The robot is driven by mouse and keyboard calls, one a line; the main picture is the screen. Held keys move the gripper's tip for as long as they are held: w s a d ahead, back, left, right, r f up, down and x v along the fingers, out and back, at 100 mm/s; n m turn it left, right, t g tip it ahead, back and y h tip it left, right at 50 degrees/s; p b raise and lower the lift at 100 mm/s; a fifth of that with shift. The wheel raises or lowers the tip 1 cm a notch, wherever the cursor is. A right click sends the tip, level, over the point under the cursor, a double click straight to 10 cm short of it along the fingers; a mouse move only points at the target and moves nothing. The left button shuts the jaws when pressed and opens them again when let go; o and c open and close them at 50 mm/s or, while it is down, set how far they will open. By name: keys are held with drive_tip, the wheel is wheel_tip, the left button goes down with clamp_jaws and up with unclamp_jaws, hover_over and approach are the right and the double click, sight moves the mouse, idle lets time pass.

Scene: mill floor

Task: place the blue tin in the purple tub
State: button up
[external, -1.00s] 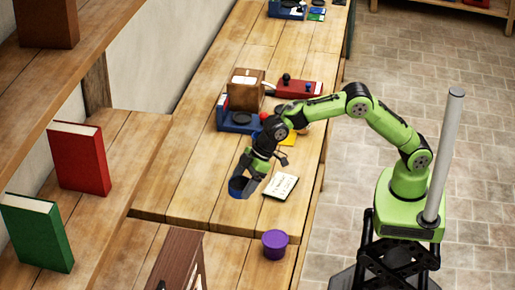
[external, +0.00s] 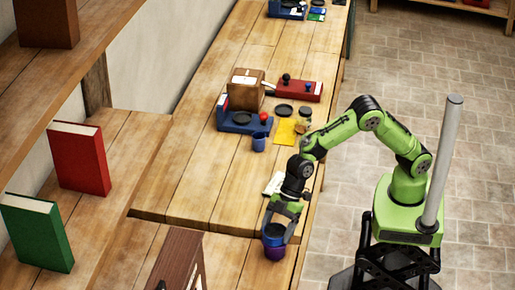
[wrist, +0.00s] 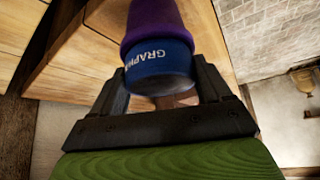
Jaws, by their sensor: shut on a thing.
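The blue tin (external: 275,232) is gripped between the two fingers of my gripper (external: 281,222). In the wrist view the tin (wrist: 158,66) shows pale lettering on its side, with a dark jaw on either side. The purple tub (external: 274,252) stands on the near part of the bench, directly below the tin in the external view. In the wrist view the tub (wrist: 153,20) borders the tin's far end. The tin is at the tub's mouth; I cannot tell whether its lower end is inside the rim.
A brown wooden cabinet (external: 176,262) stands left of the tub. A notepad (external: 273,184) lies behind my gripper, partly hidden. Farther back are a blue cup (external: 259,142), a yellow sheet (external: 284,132), a blue scale (external: 236,127) and a red box (external: 298,91). The bench's middle left is clear.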

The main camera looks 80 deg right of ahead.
drive_tip(key=shift+r, duration=0.15)
drive_tip(key=shift+f, duration=0.2)
drive_tip(key=o, duration=1.2)
drive_tip(key=shift+d+r, duration=0.1)
drive_tip(key=shift+r, duration=0.3)
drive_tip(key=p+v, duration=0.1)
drive_tip(key=v, duration=1)
drive_tip(key=shift+s+d+r, duration=0.15)
drive_tip(key=shift+r, duration=0.1)
